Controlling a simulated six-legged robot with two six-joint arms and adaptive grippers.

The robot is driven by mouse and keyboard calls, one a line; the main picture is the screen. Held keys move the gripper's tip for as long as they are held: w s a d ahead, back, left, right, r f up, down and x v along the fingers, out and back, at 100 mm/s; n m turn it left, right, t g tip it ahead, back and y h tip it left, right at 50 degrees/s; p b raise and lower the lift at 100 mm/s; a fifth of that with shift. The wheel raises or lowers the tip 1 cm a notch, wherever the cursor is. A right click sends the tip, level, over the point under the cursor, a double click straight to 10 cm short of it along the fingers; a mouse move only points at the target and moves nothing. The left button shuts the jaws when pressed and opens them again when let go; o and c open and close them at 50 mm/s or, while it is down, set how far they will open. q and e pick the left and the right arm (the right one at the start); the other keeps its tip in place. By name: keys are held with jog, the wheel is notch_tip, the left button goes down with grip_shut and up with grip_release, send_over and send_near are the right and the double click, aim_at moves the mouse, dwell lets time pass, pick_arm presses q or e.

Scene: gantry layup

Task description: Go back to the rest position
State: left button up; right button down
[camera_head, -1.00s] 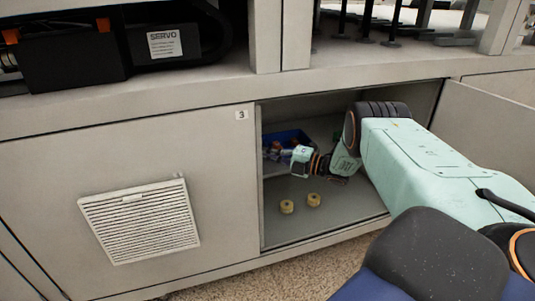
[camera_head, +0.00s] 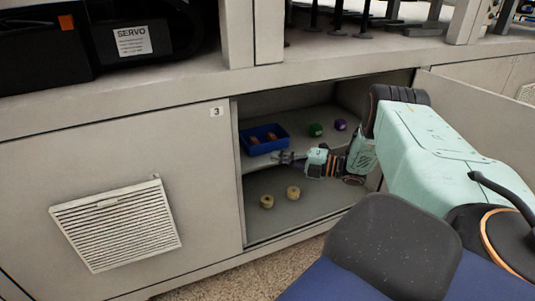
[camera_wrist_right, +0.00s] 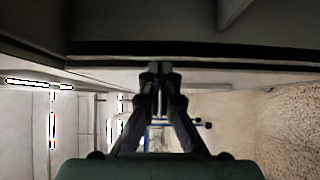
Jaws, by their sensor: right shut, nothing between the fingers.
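My right arm, pale green, reaches into the open cabinet from the right in the head view. My right gripper (camera_head: 284,158) is inside the cabinet opening, just in front of and below the blue bin as seen here. I cannot tell how far it is from the bin. In the right wrist view its two dark fingers (camera_wrist_right: 160,70) meet at the tips, shut with nothing between them. My left gripper is not in view.
The blue bin (camera_head: 270,149) holds brown pieces. A green item (camera_head: 315,130) and a purple item (camera_head: 340,125) lie beside it. Two tan round pieces (camera_head: 267,201) (camera_head: 293,193) sit on the cabinet floor. The cabinet door (camera_head: 475,110) stands open at right.

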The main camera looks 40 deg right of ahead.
jog(key=shift+s+d+f, duration=0.1)
jog(key=shift+s, duration=0.1)
notch_tip(320, 180, down, 8)
jog(key=a+m+h, duration=0.1)
jog(key=m+h, duration=0.6)
jog(key=m, duration=0.7)
jog(key=s+a+f+m+g+p, duration=0.1)
jog(key=s+a+f+m+g, duration=0.25)
jog(key=a, duration=0.45)
jog(key=s+a+f+m+g+p, duration=0.25)
jog(key=s+a+f+m, duration=0.2)
jog(key=a, duration=0.35)
jog(key=s+a+m+g+p, duration=0.1)
jog(key=s+a+m+g, duration=0.2)
jog(key=s+a+g, duration=0.55)
jog(key=s+a+r+p, duration=0.1)
jog(key=s+r, duration=0.1)
jog(key=s, duration=0.3)
jog(key=s+a+r+g+h+p, duration=0.1)
jog(key=s+a+r, duration=0.1)
jog(key=s, duration=0.4)
jog(key=s+a+r+n+p, duration=0.1)
jog(key=s+a+r, duration=0.1)
jog(key=s+r, duration=0.2)
jog(key=shift+s+a, duration=0.25)
jog(key=shift+s, duration=0.4)
